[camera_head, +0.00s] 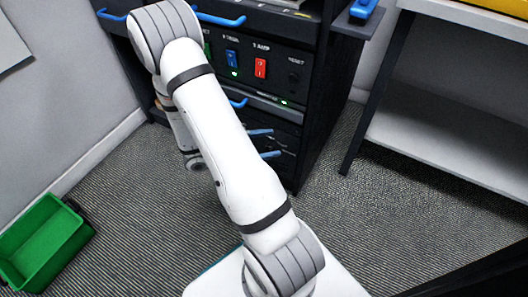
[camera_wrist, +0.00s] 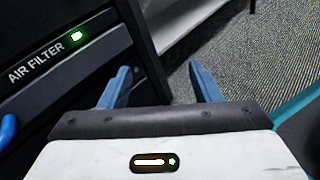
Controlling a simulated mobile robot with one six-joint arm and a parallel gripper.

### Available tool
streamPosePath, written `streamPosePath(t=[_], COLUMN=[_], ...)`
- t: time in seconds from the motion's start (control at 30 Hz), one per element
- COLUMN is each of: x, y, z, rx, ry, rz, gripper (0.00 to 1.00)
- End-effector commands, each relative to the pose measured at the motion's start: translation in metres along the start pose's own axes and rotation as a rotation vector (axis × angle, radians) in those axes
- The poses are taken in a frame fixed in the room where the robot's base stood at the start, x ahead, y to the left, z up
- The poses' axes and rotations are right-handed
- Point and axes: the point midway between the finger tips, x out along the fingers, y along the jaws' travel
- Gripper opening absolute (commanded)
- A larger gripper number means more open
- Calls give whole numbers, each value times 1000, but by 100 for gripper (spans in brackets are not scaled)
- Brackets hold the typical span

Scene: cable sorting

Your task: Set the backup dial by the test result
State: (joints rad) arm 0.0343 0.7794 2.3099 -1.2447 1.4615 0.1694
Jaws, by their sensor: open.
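The dark equipment cabinet (camera_head: 318,88) stands at the upper middle of the head view. Green lights glow below the switches. I cannot identify a backup dial or read a test result; my arm covers the panel's left part. My gripper (camera_wrist: 161,78) is open and empty, its blue fingers apart beside the cabinet's AIR FILTER strip (camera_wrist: 38,68). The fingers seem to show right of my forearm in the head view.
A blue handle (camera_head: 221,18) sticks out high on the cabinet. A green bin (camera_head: 47,240) is on the floor at lower left. A pale shelf unit (camera_head: 450,150) stands at right. Grey carpet (camera_head: 360,220) lies open between it and my arm.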

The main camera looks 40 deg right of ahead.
Motion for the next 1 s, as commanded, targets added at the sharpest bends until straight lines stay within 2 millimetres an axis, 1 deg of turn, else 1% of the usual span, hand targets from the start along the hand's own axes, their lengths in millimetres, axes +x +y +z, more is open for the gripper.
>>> streamPosePath(t=[0.03,0.1,0.17,0.23,0.4,0.5,0.6,0.77,0.87,1.0], x=[4,8,10,11,9,7,4,4,10,23], y=[4,12,17,21,16,9,2,-1,4,16], z=[-15,-35,-54,-78,-136,-164,-182,-194,-197,-198], rx=[-57,-122,-175,-236,-355,-400,-428,-444,-443,-441], ry=[-37,-79,-107,-131,-146,-135,-123,-111,-110,-112], rz=[66,168,257,363,595,696,764,809,811,808], gripper=[57,57,57,57,57,57,57,57,57,57])
